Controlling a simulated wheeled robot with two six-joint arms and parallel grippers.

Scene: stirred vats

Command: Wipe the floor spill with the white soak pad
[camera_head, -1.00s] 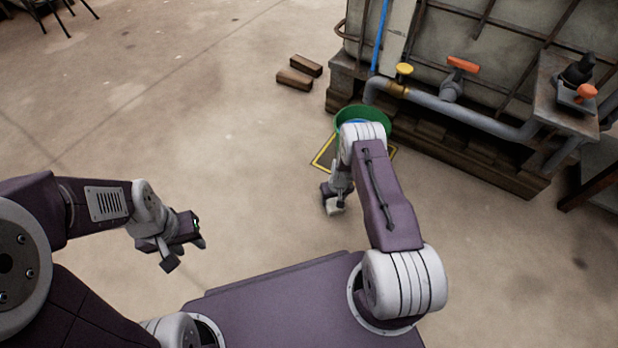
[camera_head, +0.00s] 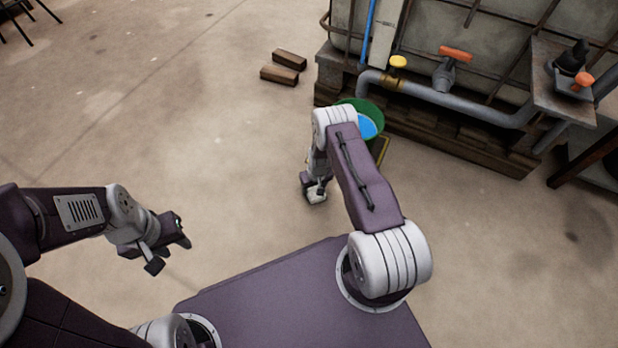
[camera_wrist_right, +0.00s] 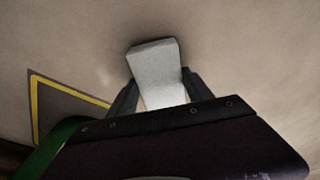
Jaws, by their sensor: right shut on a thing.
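My right gripper (camera_head: 315,196) is low over the floor in front of the green bucket. In the right wrist view its two fingers (camera_wrist_right: 158,92) are closed on the sides of the white soak pad (camera_wrist_right: 155,62). The pad also shows as a small pale shape in the head view (camera_head: 317,196). I cannot tell whether it touches the floor. No distinct wet patch shows on the floor; part of the floor is hidden by my right arm. My left gripper (camera_head: 170,251) hangs in the air at the left, its fingers apart and empty.
A green bucket (camera_head: 372,112) with blue inside stands by a yellow-edged dark mat (camera_head: 383,150). Behind are a caged tank on a wooden pallet (camera_head: 440,140) and a grey pipe (camera_head: 450,107) with valves. Two brown blocks (camera_head: 284,68) lie on the floor.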

